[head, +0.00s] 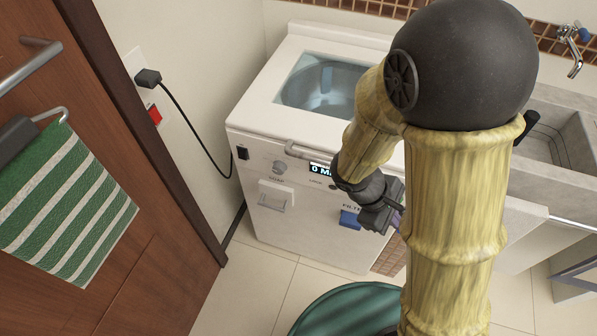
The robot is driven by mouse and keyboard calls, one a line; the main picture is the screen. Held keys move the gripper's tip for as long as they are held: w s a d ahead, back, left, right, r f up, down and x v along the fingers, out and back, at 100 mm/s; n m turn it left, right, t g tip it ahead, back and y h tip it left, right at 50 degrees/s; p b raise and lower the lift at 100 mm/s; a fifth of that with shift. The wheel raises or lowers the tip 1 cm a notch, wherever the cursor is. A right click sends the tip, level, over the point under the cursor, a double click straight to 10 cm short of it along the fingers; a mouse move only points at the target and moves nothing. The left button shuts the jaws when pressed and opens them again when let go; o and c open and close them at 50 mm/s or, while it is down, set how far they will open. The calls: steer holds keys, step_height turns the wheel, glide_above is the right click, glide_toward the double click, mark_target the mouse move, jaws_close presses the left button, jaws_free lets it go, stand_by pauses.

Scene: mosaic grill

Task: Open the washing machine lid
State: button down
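The white washing machine (262,115) stands against the back wall, with a control panel on its front. Its top lid (322,84) has a clear window showing the drum and appears to lie closed. The lid's grey handle (300,150) sits at the front edge, left of my arm. My gripper (392,212) is in front of the machine's front panel, below and right of the handle. Its fingers are small and partly hidden by my arm, so I cannot tell whether they are open. My arm also hides the machine's right side.
A wooden door (150,270) with a green striped towel (68,205) stands at left. A black cord runs from a wall plug (148,79) to the machine. A concrete sink (560,130) with a tap (574,50) is at right. A round green object (345,308) stands on the floor in front.

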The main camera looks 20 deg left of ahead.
steer(key=w+a+f+n+t+h+b, duration=0.1)
steer(key=w+a+f+n+t+b, duration=0.2)
steer(key=a+n+t, duration=0.25)
steer(key=w+a+f+n+t+b, duration=0.2)
steer(key=w+a+f+n+t, duration=0.15)
steer(key=a+n, duration=0.35)
steer(key=s+a+f+n+t+y+b, duration=0.2)
steer(key=a+n+t+y, duration=0.4)
steer(key=a, duration=0.7)
steer(key=n+y, duration=0.1)
steer(key=n, duration=0.1)
steer(key=shift+s+a+n, duration=0.2)
steer(key=shift+a+n, duration=0.15)
steer(key=w+r+p, duration=0.1)
steer(key=w+r, duration=0.1)
steer(key=w, duration=0.7)
steer(key=shift+d+r, duration=0.25)
steer(key=shift+d, duration=0.1)
steer(key=shift+w, duration=0.1)
